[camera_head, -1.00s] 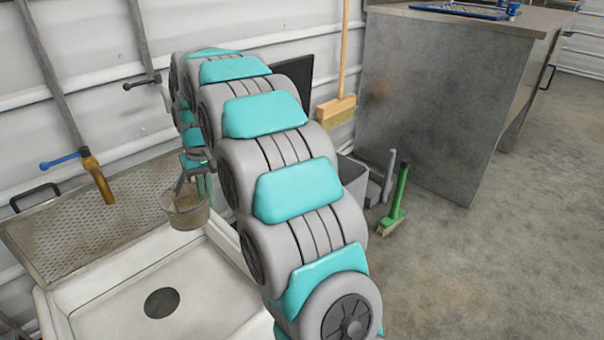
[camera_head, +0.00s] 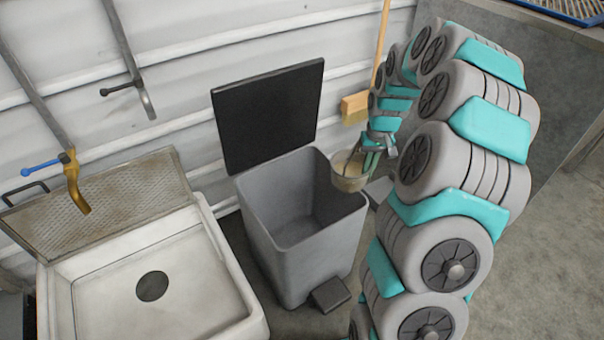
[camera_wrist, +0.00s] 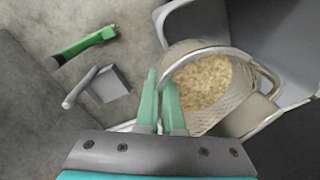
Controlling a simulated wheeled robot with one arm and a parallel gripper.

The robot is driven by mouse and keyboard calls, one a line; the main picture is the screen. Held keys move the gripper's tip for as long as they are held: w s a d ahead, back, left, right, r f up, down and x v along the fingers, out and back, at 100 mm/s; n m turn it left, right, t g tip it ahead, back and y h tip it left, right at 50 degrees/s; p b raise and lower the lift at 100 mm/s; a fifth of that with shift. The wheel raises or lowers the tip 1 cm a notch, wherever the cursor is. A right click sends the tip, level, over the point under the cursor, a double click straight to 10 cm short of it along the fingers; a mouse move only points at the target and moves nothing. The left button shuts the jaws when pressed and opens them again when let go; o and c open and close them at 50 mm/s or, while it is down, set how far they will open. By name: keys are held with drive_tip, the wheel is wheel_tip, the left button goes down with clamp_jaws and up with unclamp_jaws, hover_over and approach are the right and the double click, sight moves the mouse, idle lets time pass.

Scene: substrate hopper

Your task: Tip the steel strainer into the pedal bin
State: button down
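The steel strainer (camera_head: 350,182) hangs from my gripper (camera_head: 372,150) at the right rim of the grey pedal bin (camera_head: 300,235). In the wrist view the strainer (camera_wrist: 232,118) is upright and holds pale, grainy material (camera_wrist: 205,82). My gripper (camera_wrist: 158,92) has its two green fingers close together at the strainer's rim or handle. The bin's black lid (camera_head: 268,115) stands open against the wall, and the inside that shows is empty. The bin's pedal (camera_head: 331,294) is at its front.
A white sink (camera_head: 205,275) with a perforated drainer (camera_head: 100,208) stands left of the bin. A broom (camera_head: 356,106) leans on the wall behind. A green-handled brush (camera_wrist: 85,46) and a grey dustpan (camera_wrist: 106,86) lie on the floor beside the bin.

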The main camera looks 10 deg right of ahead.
sight(352, 152)
drive_tip(key=a+r+g+h+b, duration=0.1)
drive_tip(key=r+h+b, duration=0.1)
drive_tip(key=h, duration=0.3)
drive_tip(key=a+r+g+h+b, duration=0.1)
drive_tip(key=a+r+h+b, duration=0.1)
drive_tip(key=h+b, duration=0.3)
drive_tip(key=a+r+g+h+b, duration=0.1)
drive_tip(key=a+r+h+b, duration=0.1)
drive_tip(key=h, duration=0.4)
drive_tip(key=shift+w+a+r+b, duration=0.15)
drive_tip(key=shift+a+r+b, duration=0.05)
drive_tip(key=shift+r+b, duration=0.55)
drive_tip(key=shift+w+a+r+g+h+b, duration=0.15)
drive_tip(key=shift+a+r+g+h+b, duration=0.15)
drive_tip(key=shift+a+h, duration=0.45)
drive_tip(key=shift+w+a+r+g+h+b, duration=0.15)
drive_tip(key=shift+a+r+h, duration=0.2)
drive_tip(key=shift+a+h, duration=0.4)
drive_tip(key=shift+w+a+r+g+h+b, duration=0.1)
drive_tip(key=shift+a+r+g+h+b, duration=0.3)
drive_tip(key=shift+h, duration=0.5)
